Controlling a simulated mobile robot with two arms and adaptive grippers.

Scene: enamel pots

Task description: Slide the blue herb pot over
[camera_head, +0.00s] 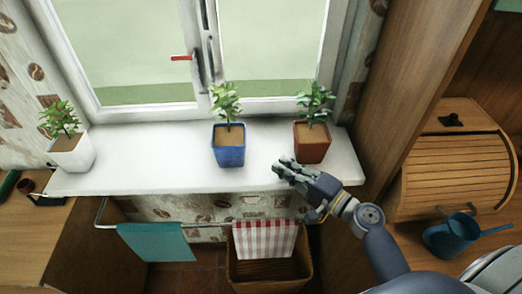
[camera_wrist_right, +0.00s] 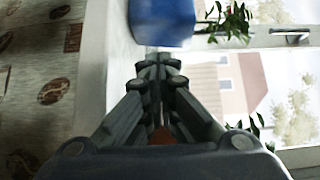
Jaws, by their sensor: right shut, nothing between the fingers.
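The blue herb pot (camera_head: 229,155) stands upright on the white windowsill, near its middle, with a green plant in it. In the right wrist view the blue pot (camera_wrist_right: 163,22) is at the top, just beyond my fingertips; whether they touch cannot be told there. My right gripper (camera_head: 282,167) is shut and empty over the sill's front part, to the right of the blue pot, with a gap between them in the head view. It also shows in the wrist view (camera_wrist_right: 158,62). My left gripper is not in view.
A red-brown herb pot (camera_head: 312,145) stands right of the blue pot, behind my right gripper. A white herb pot (camera_head: 72,153) stands at the sill's left end. The windowsill (camera_head: 150,160) is clear between the white and blue pots. A towel rail (camera_head: 205,226) runs below.

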